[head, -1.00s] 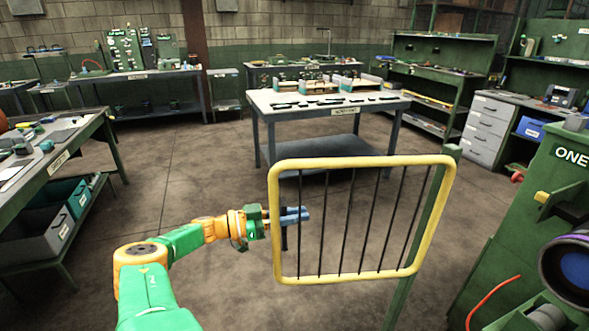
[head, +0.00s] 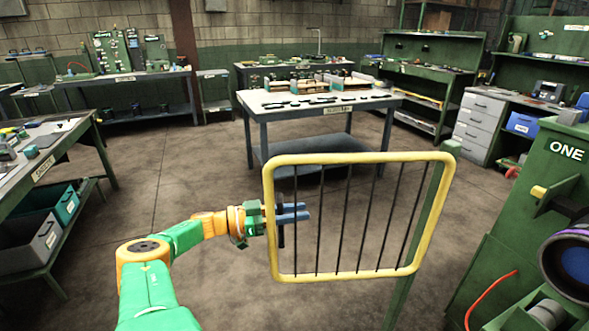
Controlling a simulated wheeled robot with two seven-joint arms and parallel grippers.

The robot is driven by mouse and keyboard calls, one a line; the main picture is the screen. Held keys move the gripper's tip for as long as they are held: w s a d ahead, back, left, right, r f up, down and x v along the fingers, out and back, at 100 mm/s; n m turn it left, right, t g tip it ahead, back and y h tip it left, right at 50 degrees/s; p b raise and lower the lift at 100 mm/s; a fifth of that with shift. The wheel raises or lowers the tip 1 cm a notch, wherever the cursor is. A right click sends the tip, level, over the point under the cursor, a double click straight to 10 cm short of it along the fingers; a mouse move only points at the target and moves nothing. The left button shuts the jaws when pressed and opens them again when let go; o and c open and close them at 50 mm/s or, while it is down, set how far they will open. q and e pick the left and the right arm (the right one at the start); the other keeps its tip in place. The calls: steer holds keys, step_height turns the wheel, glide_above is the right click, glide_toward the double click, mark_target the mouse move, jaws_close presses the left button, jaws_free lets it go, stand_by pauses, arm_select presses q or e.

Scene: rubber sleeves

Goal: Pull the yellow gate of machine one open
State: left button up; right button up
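The yellow gate (head: 345,158) is a yellow tube frame with thin black bars. It stands swung out from a green post (head: 425,225) beside the green machine marked ONE (head: 530,215). A dark upright handle (head: 281,236) is at the gate's left side. My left gripper (head: 294,212) is at this handle, its two blue fingers on either side of it with a gap between them. The fingers look open around the handle; whether either touches it I cannot tell. My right gripper is not in view.
A table (head: 262,118) with trays and small parts stands behind the gate. A workbench (head: 75,135) with bins below is at the left. A red hose (head: 485,292) hangs by the machine. The floor between is clear.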

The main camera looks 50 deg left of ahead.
arm_select(q)
steer(key=p+v, duration=0.1)
steer(key=v, duration=0.6)
steer(key=shift+s+a, duration=0.1)
